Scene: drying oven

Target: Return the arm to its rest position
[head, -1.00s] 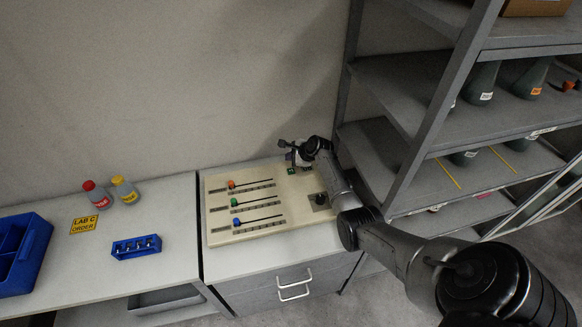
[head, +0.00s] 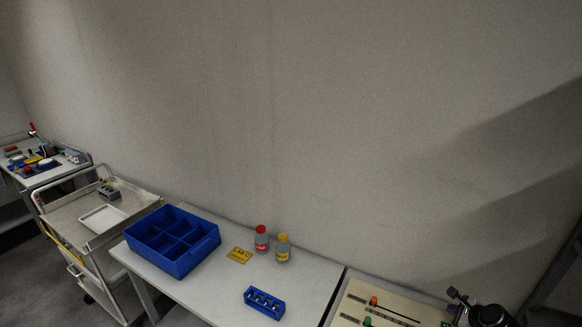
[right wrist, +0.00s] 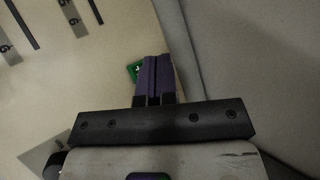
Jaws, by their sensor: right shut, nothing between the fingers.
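My right gripper (right wrist: 154,78) is shut and empty in the right wrist view. Its two purple-grey fingers lie together over the edge of the cream slider panel (right wrist: 90,80). In the head view my right gripper (head: 458,297) is at the bottom right, over the panel (head: 352,301), with part of my arm cut off by the frame. I cannot tell whether the fingers touch the panel. My left gripper is not in view.
A trolley (head: 75,215) stands farther left.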

